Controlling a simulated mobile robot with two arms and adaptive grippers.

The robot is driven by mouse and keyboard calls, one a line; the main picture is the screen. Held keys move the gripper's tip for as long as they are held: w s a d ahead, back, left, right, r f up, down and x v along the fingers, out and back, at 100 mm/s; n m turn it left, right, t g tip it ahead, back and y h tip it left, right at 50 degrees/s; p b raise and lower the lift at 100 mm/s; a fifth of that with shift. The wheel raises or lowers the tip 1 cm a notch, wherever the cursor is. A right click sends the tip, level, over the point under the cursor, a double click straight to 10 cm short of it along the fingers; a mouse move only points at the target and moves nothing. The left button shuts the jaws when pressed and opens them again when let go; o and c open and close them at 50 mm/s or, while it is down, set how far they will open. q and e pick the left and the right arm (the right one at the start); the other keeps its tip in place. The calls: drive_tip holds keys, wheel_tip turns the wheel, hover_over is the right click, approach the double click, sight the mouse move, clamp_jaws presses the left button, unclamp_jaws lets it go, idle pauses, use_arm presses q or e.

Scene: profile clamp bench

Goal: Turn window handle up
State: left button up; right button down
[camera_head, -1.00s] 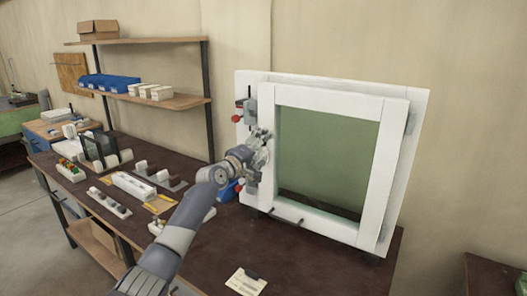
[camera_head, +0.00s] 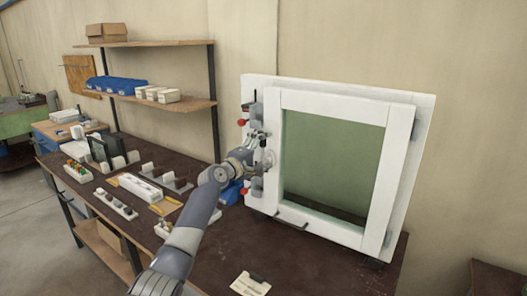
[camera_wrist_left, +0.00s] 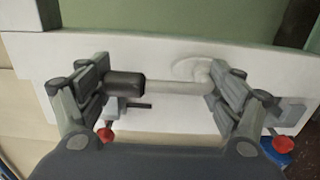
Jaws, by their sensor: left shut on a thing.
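The window is a white frame with a greenish pane (camera_head: 335,150), standing upright on the dark bench. Its pale handle (camera_wrist_left: 175,87) has a dark sleeve at its left end in the left wrist view, and a round base near its right end. The handle lies roughly parallel to the frame side. My left gripper (camera_head: 258,152) is at the left side of the window frame. In the left wrist view its fingers (camera_wrist_left: 160,88) are at either end of the handle, shut on it. The exact contact is partly hidden by the fingers. My right gripper is not in view.
Red-knobbed clamps (camera_head: 241,122) hold the left frame edge above and below my gripper. The bench left of the window carries trays (camera_head: 140,187) and small parts. A card (camera_head: 250,284) lies at the front. The bench front before the window is mostly clear.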

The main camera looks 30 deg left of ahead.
use_arm(q)
drive_tip(key=shift+a+r, duration=0.1)
drive_tip(key=shift+r, duration=0.55)
drive_tip(key=o, duration=1.3)
drive_tip(key=shift+c, duration=0.2)
drive_tip(key=shift+o, duration=0.7)
drive_tip(key=shift+w+f, duration=0.1)
drive_tip(key=shift+w, duration=0.1)
drive_tip(key=shift+w+f, duration=0.1)
drive_tip(key=shift+f, duration=0.1)
drive_tip(key=shift+s, duration=0.2)
drive_tip(key=s, duration=1.1)
drive_tip(key=shift+s+a, duration=0.35)
drive_tip(key=shift+s, duration=0.05)
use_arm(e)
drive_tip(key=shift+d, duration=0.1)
use_arm(q)
drive_tip(key=shift+w, duration=0.1)
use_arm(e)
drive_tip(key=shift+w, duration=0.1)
